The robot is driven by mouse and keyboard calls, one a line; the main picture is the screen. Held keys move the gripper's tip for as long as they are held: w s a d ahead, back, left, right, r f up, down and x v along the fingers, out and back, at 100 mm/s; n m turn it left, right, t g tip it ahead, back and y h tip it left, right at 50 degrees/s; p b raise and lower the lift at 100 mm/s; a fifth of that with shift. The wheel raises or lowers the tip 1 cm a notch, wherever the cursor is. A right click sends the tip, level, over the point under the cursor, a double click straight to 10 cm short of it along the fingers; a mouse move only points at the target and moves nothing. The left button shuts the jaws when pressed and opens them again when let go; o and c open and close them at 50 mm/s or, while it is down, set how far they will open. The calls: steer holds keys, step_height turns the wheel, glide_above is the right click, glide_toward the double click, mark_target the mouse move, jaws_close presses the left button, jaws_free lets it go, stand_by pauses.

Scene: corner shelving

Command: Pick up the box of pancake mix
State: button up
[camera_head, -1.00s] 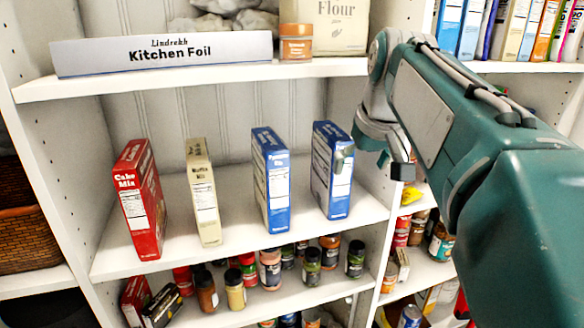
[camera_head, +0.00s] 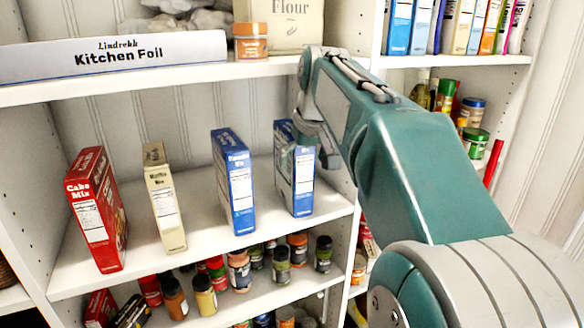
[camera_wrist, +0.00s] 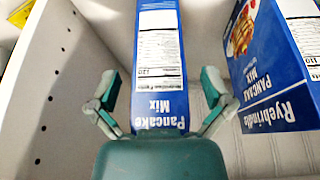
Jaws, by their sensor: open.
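A blue pancake mix box (camera_head: 294,170) stands upright at the right end of the middle shelf. In the wrist view the same box (camera_wrist: 158,60), lettered "Pancake Mix", appears upside down between my fingers. A second blue box (camera_head: 233,180) stands to its left; the wrist view shows it (camera_wrist: 280,60) at right, also lettered as pancake mix. My gripper (camera_wrist: 160,88) is open, one finger toward each side of the first box, with gaps visible. In the head view my gripper (camera_head: 308,152) is at that box's upper part, partly hidden by my arm.
A cream muffin mix box (camera_head: 164,200) and red cake mix box (camera_head: 97,210) stand farther left on the same shelf (camera_head: 200,226). Kitchen foil (camera_head: 110,57) lies on the shelf above. Several jars (camera_head: 240,272) stand below. A shelf side wall (camera_wrist: 60,95) is close beside my gripper.

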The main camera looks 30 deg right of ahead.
steer(key=c, duration=1.1)
steer(key=shift+c, duration=0.2)
steer(key=shift+r, duration=0.1)
